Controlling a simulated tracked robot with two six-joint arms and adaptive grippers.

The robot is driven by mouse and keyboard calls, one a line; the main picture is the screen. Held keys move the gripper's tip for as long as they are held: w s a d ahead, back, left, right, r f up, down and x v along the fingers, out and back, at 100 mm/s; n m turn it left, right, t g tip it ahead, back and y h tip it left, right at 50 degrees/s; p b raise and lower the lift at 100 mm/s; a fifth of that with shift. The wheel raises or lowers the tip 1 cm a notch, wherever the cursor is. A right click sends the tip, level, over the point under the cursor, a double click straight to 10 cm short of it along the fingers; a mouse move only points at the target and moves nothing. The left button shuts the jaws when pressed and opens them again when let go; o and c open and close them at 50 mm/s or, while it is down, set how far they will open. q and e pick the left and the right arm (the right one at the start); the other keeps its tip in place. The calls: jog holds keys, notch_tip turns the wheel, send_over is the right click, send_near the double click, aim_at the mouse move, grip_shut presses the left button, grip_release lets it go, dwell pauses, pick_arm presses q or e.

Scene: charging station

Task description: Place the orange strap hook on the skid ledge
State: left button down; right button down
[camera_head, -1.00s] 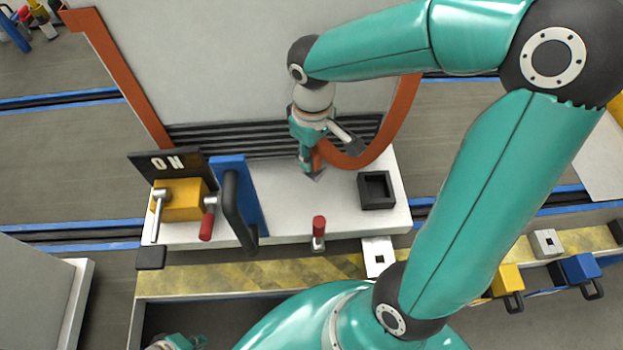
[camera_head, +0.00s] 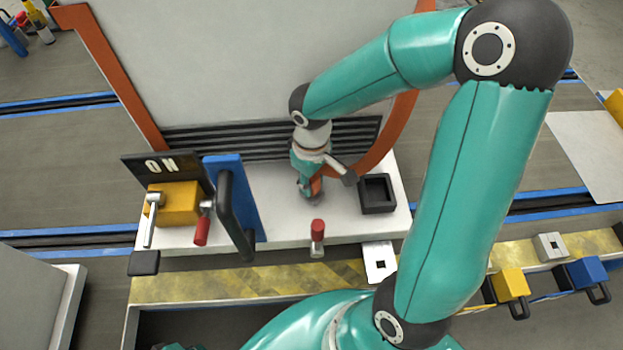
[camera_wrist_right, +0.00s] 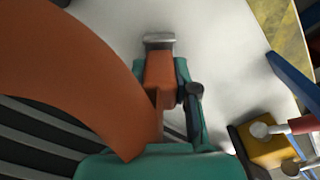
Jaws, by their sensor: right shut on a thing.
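The orange strap hook, an orange block with a grey metal tip (camera_wrist_right: 160,41), is between the teal fingers of my right gripper (camera_wrist_right: 162,85) in the right wrist view. In the head view, my right gripper (camera_head: 311,192) is shut on it and points down at the white skid ledge (camera_head: 285,215), in front of the dark slats. The hook is mostly hidden there; only a little orange (camera_head: 317,187) shows. I cannot tell whether its tip touches the ledge. My left gripper is not clearly seen.
A black square socket (camera_head: 377,193) stands right of the gripper. A red-handled lever (camera_head: 317,236) is at the front edge. A blue plate with a black handle (camera_head: 236,210), a yellow block (camera_head: 174,204) and an ON sign (camera_head: 160,166) stand at left. Bare ledge lies between.

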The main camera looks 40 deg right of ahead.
jog(key=c, duration=0.9)
grip_release()
jog(key=shift+f, duration=0.1)
jog(key=shift+r, duration=0.45)
notch_tip(320, 180, up, 10)
jog(key=p, duration=0.3)
jog(key=shift+r, duration=0.7)
